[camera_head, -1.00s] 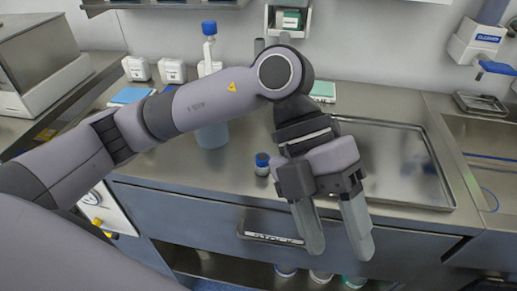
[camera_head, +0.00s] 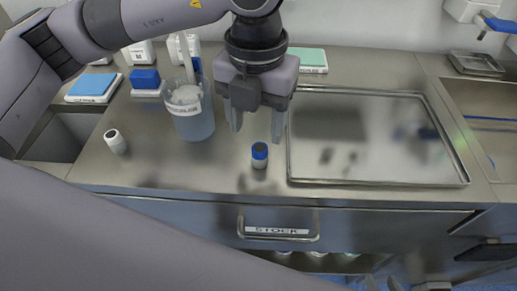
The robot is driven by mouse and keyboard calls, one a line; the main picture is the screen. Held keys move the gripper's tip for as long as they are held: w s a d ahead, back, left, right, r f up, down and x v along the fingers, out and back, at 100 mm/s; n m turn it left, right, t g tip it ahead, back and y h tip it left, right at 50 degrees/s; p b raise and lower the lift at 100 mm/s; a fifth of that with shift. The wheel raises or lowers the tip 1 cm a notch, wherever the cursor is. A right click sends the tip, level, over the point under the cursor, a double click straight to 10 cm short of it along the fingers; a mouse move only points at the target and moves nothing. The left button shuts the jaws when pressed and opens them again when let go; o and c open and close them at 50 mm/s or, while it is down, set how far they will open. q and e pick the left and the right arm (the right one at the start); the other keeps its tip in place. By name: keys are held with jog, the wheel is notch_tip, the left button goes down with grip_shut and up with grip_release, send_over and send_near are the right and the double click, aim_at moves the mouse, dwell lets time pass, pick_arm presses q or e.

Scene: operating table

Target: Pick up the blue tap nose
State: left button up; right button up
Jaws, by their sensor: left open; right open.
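A blue part at the wall-mounted tap (camera_head: 497,24) shows at the top right, next to the white housing. A small bottle with a blue cap (camera_head: 259,156) stands upright on the steel counter, left of the large tray. My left gripper (camera_head: 257,132) points down with its two fingers apart and nothing between them. In the picture its fingertips are just above the blue-capped bottle, and no contact shows. It is far to the left of the blue tap part. My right gripper (camera_head: 383,284) shows only as grey fingertips at the bottom edge, apart and empty.
A large steel tray (camera_head: 460,165) lies right of the bottle, and a sink is at the far right. A beaker (camera_head: 191,118) of bluish liquid stands left of my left gripper. The counter's front is clear.

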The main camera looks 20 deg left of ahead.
aim_at(260, 148)
pick_arm(q)
jog(key=f, duration=0.5)
jog(key=shift+s+d+f+p, duration=0.1)
jog(key=shift+s+d+p, duration=0.1)
jog(key=shift+d+p, duration=0.1)
grip_shut()
